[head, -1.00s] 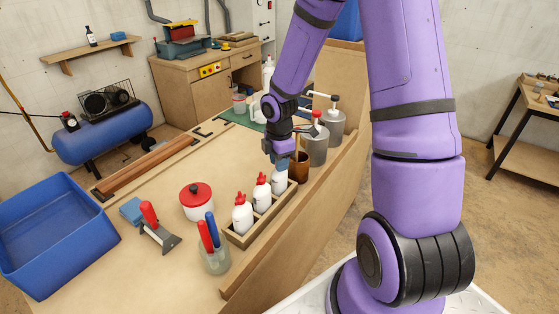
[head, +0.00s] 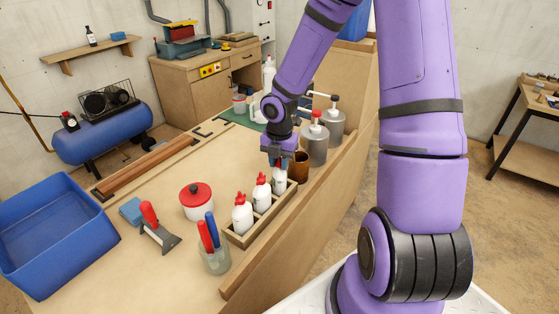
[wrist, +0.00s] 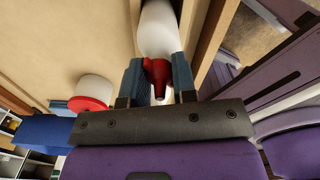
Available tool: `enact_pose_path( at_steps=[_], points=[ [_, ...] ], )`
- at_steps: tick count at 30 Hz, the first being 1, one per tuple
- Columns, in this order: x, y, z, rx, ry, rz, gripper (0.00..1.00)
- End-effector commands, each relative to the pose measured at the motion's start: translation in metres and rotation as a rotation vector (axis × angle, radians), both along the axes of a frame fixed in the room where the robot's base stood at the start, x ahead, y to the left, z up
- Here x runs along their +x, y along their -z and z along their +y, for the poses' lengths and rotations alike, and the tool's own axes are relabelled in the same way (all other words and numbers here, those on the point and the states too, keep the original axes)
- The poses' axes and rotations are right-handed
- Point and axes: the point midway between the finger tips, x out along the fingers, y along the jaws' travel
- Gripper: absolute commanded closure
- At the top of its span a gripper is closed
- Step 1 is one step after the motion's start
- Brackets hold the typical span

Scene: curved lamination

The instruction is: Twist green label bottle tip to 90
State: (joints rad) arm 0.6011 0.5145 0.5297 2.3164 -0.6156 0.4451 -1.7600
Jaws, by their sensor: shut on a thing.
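Several white bottles with red tips stand in a row in a wooden tray (head: 236,238); the nearest bottle (head: 242,216) and the middle bottle (head: 262,193) show clearly in the head view. My gripper (head: 278,164) is at the far bottle (head: 279,183), pointing down and covering its top. In the wrist view, a white bottle (wrist: 158,32) with a red tip (wrist: 157,74) lies between the two blue fingers of my gripper (wrist: 156,78), which is shut on the tip. No green label can be made out; the exact finger contact is hard to see.
A brown cup (head: 300,166) and grey pump bottles (head: 315,145) stand close beyond the gripper. A red-lidded pot (head: 197,200), a jar of tools (head: 214,258) and a scraper (head: 160,235) are on the bench. A blue bin (head: 55,235) is at left.

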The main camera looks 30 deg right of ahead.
Motion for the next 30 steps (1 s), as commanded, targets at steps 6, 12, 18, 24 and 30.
enact_pose_path(
  at_steps=[6, 12, 18, 24, 30],
  points=[
    [0.0003, -0.0001, 0.0003, 0.000, -0.080, 0.000, 0.87],
    [0.0002, 0.0000, 0.0002, 0.000, -0.094, 0.000, 0.87],
    [0.0001, 0.0004, -0.0005, 0.002, -0.325, -0.001, 0.87],
    [0.0003, -0.0001, 0.0002, 0.001, -0.489, -0.001, 0.87],
    [0.0003, -0.0001, 0.0004, 0.000, -0.497, -0.001, 0.87]
  ],
)
